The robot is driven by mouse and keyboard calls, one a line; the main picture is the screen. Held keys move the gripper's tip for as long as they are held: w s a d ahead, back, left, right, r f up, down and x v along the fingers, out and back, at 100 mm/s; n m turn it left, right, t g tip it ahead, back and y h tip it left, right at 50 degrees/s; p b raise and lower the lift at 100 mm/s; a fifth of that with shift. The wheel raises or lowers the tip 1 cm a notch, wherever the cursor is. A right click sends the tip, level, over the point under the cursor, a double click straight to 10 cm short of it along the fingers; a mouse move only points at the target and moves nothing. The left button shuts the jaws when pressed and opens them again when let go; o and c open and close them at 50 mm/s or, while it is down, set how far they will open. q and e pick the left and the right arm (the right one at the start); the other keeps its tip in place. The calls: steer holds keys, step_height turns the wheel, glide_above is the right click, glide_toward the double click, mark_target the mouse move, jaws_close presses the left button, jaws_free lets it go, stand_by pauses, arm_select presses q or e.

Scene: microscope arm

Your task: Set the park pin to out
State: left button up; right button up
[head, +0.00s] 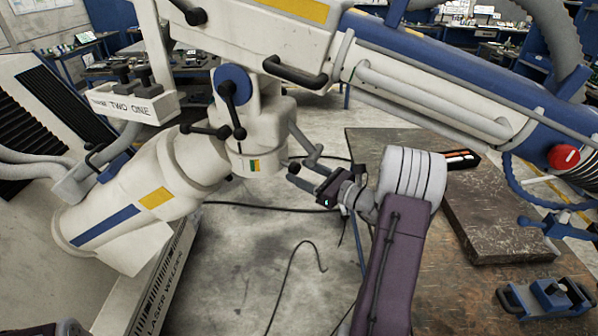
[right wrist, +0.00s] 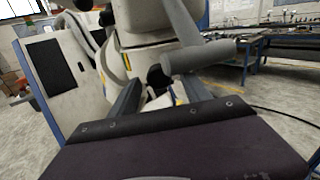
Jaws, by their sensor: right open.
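The white microscope arm's joint (head: 262,125) stands at the centre of the head view. Below it is a white collar (head: 240,166) with a small green and orange mark. A bent grey rod (head: 303,142) comes down from the joint's right side. I cannot tell for certain which part is the park pin. My right gripper (head: 306,174) is open just right of the collar, close to the rod's lower end. In the right wrist view, a grey bar and a round black-ended part (right wrist: 159,76) show between and above its open fingers. Contact is unclear. My left gripper is not in view.
Black levers (head: 232,105) and a black grab handle (head: 295,73) stick out from the arm near the gripper. A long blue-and-white boom crosses the upper right, with a red knob (head: 564,157). A dark slab (head: 515,215) lies on the right-hand bench. Cables lie on the floor.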

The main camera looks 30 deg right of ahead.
steer(key=b+v, duration=0.1)
steer(key=v, duration=0.6)
steer(key=shift+s, duration=0.35)
